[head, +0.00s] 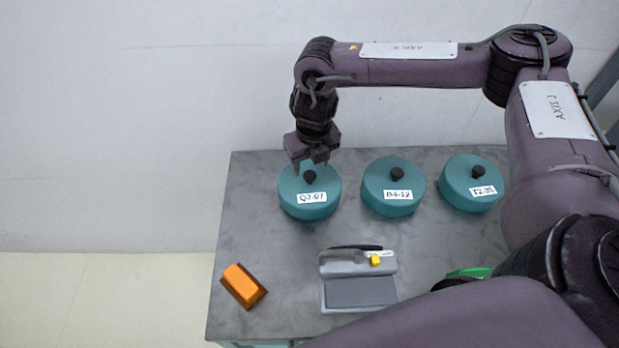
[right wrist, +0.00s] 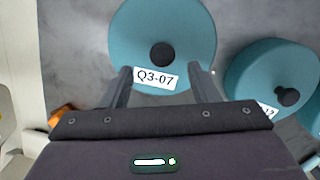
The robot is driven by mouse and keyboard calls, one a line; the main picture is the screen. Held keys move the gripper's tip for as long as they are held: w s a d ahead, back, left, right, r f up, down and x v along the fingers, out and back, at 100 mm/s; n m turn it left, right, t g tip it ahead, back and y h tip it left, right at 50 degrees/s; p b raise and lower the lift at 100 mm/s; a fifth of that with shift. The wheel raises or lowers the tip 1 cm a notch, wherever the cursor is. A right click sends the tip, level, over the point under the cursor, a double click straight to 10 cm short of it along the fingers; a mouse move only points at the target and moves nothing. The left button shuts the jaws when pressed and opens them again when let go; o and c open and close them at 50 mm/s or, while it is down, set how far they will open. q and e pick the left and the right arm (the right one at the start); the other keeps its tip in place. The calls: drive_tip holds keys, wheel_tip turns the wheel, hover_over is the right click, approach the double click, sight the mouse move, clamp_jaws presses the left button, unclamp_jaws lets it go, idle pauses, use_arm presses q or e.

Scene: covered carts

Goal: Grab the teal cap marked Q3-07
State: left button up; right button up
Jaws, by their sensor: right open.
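The teal cap marked Q3-07 (head: 309,203) stands at the left of a row of three teal caps on the grey cart top. It has a dark round knob (head: 310,177) on top and a white label. My right gripper (head: 311,172) is right above it, with its fingers pointing down near the knob. In the right wrist view the Q3-07 cap (right wrist: 190,30) lies ahead of the two fingers (right wrist: 160,78), which are spread apart with nothing between them but the label in line of sight. The knob (right wrist: 162,54) shows just beyond the fingertips. My left gripper does not show.
A teal cap marked B4-12 (head: 393,193) stands close to the right, and another labelled cap (head: 470,190) beyond it. An orange block (head: 243,285) lies front left. A grey device (head: 359,291) with a yellow part sits front middle. A green item (head: 468,273) is partly hidden by my arm.

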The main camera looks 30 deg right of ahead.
sight(310, 174)
drive_tip(key=f, duration=0.1)
drive_tip(key=f+p, duration=0.1)
drive_tip(key=f, duration=0.2)
drive_tip(key=shift+w+d+f, duration=0.2)
drive_tip(key=shift+w+f, duration=0.05)
drive_tip(key=shift+w, duration=0.1)
drive_tip(key=shift+f, duration=0.35)
drive_tip(key=c, duration=0.8)
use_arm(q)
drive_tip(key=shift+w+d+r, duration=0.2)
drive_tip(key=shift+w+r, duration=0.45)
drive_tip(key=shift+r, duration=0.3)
use_arm(e)
drive_tip(key=shift+r, duration=0.1)
drive_tip(key=c, duration=0.3)
drive_tip(key=shift+w+r, duration=0.1)
